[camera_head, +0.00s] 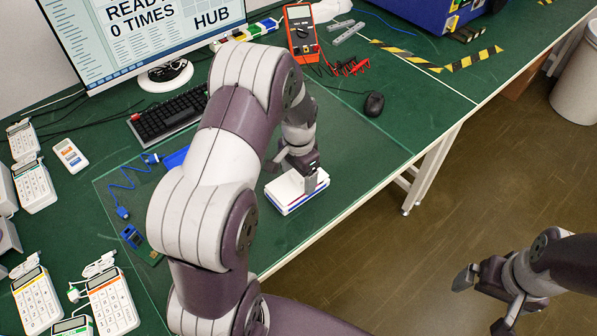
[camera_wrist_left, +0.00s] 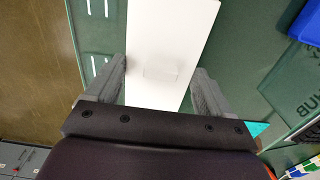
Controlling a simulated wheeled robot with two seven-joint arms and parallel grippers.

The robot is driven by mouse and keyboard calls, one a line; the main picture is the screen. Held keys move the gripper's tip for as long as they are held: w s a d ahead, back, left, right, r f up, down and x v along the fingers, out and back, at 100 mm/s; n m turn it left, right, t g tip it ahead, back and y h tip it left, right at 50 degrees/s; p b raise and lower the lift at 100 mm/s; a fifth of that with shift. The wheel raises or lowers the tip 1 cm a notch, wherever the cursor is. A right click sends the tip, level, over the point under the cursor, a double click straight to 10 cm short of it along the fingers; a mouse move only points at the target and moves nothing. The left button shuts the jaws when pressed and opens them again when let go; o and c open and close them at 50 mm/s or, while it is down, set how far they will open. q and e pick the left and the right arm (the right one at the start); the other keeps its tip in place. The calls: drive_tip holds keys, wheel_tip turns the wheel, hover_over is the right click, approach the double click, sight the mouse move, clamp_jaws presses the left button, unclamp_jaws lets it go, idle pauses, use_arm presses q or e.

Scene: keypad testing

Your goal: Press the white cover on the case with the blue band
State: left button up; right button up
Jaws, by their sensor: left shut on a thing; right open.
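The case (camera_head: 284,208) with a blue band sits near the front edge of the green table, below my left gripper (camera_head: 306,180). Its white cover (camera_head: 285,186) shows on top, partly hidden by the gripper; a thin red line also shows on its side. In the left wrist view the white cover (camera_wrist_left: 165,35) lies between the two fingers of my left gripper (camera_wrist_left: 162,88), which is shut on it. Whether the cover is fully seated on the case cannot be told. My right gripper (camera_head: 483,303) is open and empty, out over the floor at lower right.
Several white keypads (camera_head: 35,186) lie at left. A blue cable (camera_head: 124,190) lies left of my arm. The table right of the case is clear.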

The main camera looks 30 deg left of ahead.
use_arm(q)
drive_tip(key=shift+p, duration=0.3)
idle(0.4)
drive_tip(key=shift+f, duration=0.3)
idle(0.7)
drive_tip(key=o, duration=0.9)
drive_tip(key=shift+r, duration=0.2)
drive_tip(key=shift+r+p, duration=0.3)
drive_tip(key=shift+p, duration=0.2)
